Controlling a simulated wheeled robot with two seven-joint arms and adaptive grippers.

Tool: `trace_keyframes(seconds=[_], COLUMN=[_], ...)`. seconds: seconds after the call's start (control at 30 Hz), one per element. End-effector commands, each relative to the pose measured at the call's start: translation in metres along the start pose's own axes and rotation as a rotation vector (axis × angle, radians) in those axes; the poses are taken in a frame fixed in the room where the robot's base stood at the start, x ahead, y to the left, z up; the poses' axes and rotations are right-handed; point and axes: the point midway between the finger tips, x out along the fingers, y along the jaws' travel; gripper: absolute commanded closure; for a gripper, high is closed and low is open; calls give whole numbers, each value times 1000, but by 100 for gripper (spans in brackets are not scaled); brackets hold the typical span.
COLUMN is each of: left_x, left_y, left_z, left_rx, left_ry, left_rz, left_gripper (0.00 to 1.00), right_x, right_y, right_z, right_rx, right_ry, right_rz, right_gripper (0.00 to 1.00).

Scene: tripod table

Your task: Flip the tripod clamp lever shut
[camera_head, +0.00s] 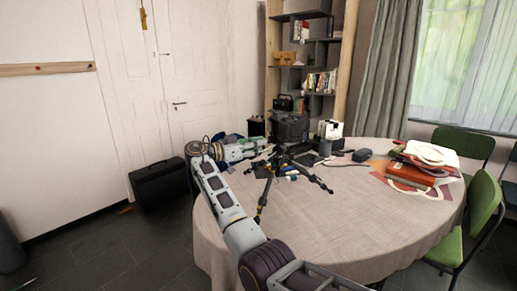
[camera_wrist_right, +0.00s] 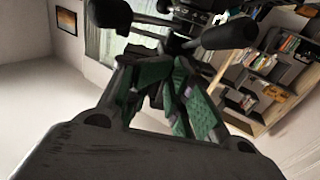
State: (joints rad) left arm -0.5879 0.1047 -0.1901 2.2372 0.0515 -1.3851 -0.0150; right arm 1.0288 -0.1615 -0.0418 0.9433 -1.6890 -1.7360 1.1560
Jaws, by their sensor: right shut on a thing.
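A black tripod (camera_head: 281,160) stands on the round table with its legs spread. Its clamp lever is too small to make out in the head view. My right gripper (camera_head: 266,146) reaches in from the left and is at the upper part of the tripod. In the right wrist view, black tripod parts (camera_wrist_right: 230,35) lie just beyond the fingers. The green-padded fingers of the right gripper (camera_wrist_right: 174,62) come together on a dark part of the tripod, mostly hidden between them. I cannot tell the lever's angle. My left gripper is not in view.
The table (camera_head: 320,225) has a clear front area. Behind the tripod are a dark case (camera_head: 290,127) and small items. Green chairs (camera_head: 484,208) stand on the right; a black case (camera_head: 160,186) is on the floor.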

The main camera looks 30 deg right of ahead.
Motion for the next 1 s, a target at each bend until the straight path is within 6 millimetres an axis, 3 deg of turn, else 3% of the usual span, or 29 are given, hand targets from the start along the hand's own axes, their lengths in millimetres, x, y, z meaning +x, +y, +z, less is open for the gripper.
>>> trace_keyframes(seconds=[0.97, 1.0], left_x=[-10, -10], left_y=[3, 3], left_z=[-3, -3], left_rx=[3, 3], left_ry=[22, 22], left_rz=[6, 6], left_gripper=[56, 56], right_x=[3, 3], right_y=[-4, -4], right_z=[0, 0], right_rx=[1, 1], right_ry=[2, 2], right_rz=[83, 83], right_gripper=[100, 84])
